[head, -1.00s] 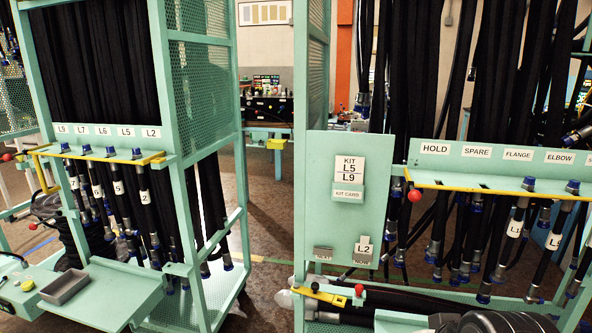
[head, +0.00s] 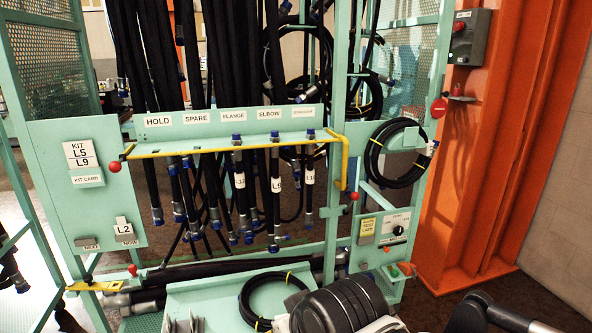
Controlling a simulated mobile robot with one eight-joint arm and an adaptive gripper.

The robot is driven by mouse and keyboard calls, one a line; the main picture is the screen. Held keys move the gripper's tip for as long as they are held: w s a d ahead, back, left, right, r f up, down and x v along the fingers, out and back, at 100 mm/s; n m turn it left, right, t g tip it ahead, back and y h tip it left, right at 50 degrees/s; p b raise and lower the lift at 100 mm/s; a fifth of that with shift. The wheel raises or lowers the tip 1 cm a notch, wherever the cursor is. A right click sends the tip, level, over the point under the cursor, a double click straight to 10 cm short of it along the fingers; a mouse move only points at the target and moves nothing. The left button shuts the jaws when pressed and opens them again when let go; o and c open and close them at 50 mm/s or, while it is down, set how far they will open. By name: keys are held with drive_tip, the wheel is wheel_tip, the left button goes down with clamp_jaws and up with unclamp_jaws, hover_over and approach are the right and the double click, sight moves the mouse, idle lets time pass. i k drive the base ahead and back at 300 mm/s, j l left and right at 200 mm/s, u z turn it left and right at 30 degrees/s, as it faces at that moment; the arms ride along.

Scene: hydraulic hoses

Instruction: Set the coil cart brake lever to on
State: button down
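No lever in the head view carries a brake label that I can read, so I cannot tell which is the coil cart brake lever. A black hose coil (head: 395,153) with yellow ties hangs on the right end of the green rack. Below it is a small panel with a black dial (head: 397,231) and a yellow tag (head: 367,227). At lower left, a yellow bar (head: 92,286) lies near a red knob (head: 132,269). My gripper's fingers do not show; dark parts of my arm are at the bottom.
A yellow rail (head: 225,145) runs along the front of the labelled hose rack. A second coil (head: 272,299) lies on a low green shelf. An orange column (head: 500,140) with a grey switch box (head: 469,37) stands at right. Floor shows at far left.

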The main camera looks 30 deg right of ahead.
sight(354, 195)
drive_tip(key=k+l, duration=0.1)
drive_tip(key=l, duration=0.25)
drive_tip(key=k+l, duration=0.15)
drive_tip(key=l, duration=0.25)
drive_tip(key=k+l, duration=0.1)
drive_tip(key=l, duration=0.25)
drive_tip(key=k+l, duration=0.15)
drive_tip(key=l, duration=0.25)
